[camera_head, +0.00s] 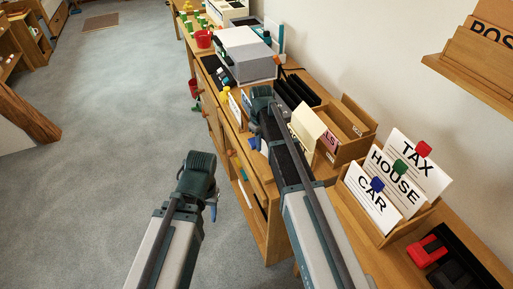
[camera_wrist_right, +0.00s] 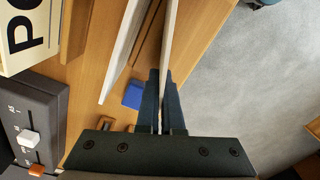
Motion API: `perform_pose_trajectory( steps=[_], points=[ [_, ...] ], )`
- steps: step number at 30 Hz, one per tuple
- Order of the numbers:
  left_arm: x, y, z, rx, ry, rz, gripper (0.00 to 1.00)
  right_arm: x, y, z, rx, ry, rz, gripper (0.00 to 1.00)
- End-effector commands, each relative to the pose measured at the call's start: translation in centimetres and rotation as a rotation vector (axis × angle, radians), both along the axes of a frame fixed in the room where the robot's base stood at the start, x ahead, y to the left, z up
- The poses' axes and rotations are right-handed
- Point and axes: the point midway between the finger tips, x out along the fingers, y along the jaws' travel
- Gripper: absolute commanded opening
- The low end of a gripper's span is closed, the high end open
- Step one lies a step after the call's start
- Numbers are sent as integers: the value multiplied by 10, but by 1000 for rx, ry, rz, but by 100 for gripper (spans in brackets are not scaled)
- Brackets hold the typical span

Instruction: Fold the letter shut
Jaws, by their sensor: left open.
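No letter can be clearly told apart. A thin pale panel (camera_wrist_right: 169,40) shows edge-on in the right wrist view and runs down between the fingers of my right gripper (camera_wrist_right: 161,82). The fingers are close together on either side of it. In the head view my right wrist hangs over the front of the desk, near small upright cards (camera_head: 233,108); its fingertips are hard to make out. My left gripper (camera_head: 212,208) is open and empty over the carpet, in front of the desk. A cream upright sheet (camera_head: 306,124) stands on the desk to the right of my right arm.
A wooden holder (camera_head: 399,228) with TAX, HOUSE and CAR cards stands at the right. An open wooden box (camera_head: 345,123) and black rack are behind my right arm. A blue block (camera_wrist_right: 133,95) lies close to the right fingers. Carpet (camera_head: 110,120) at left is clear.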

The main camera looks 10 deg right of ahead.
Motion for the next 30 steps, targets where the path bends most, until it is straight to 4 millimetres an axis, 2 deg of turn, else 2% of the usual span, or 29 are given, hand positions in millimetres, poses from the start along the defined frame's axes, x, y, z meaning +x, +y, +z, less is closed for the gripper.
perform_pose_trajectory(
  steps=[8,22,27,30],
  points=[
    [0,0,0,0,0,0,50,5,-9,0,-3,-2,3,0],
    [0,0,0,0,0,0,50,5,-11,0,-3,-1,5,0],
    [0,0,0,0,0,0,50,5,-10,0,-3,-1,5,32],
    [0,0,0,0,0,0,50,5,-10,0,-2,-1,5,34]
  ],
)
